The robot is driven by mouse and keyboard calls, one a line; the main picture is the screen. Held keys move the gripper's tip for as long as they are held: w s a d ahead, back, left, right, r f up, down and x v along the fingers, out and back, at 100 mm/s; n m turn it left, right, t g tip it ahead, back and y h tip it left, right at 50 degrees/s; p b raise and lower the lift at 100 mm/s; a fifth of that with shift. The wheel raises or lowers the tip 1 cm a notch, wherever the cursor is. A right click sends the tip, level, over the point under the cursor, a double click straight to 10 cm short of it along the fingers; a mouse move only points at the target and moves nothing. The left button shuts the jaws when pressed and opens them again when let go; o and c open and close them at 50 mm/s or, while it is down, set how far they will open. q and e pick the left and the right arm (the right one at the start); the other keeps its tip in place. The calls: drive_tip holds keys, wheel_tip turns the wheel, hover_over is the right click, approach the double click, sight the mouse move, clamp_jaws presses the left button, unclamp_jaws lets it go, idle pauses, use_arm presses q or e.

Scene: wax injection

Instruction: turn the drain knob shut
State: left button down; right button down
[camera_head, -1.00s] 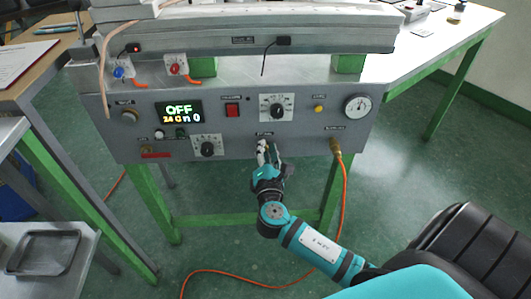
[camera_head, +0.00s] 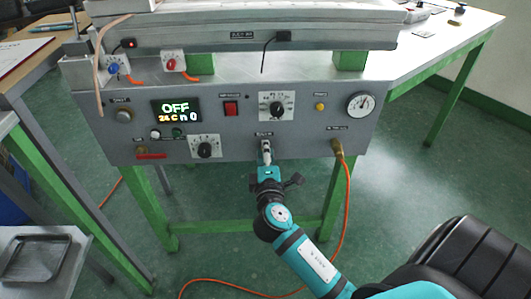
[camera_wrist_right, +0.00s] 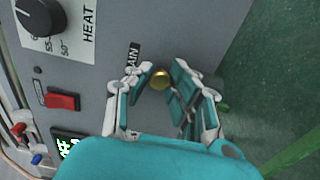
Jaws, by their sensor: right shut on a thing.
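The drain knob (camera_wrist_right: 160,78) is a small round brass knob on the grey front panel. It shows between my right gripper's fingers in the wrist view, next to a partly covered label ending in "AIN". My right gripper (camera_wrist_right: 163,88) is shut on the knob, with fingers on both sides of it. In the head view my right gripper (camera_head: 267,153) reaches up to the lower middle of the panel, and its fingers hide the knob there. The knob's turn angle cannot be read. My left gripper is not in view.
The grey panel (camera_head: 230,150) carries a red switch (camera_head: 231,108), dials, a display reading OFF and a pressure gauge (camera_head: 361,104). An orange hose (camera_head: 346,200) hangs from a brass fitting (camera_head: 337,147) right of my gripper. Green legs stand below.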

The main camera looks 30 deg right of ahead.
drive_tip(key=shift+f, duration=0.1)
idle(0.3)
drive_tip(key=c, duration=1.2)
unclamp_jaws()
drive_tip(key=v, duration=1.2)
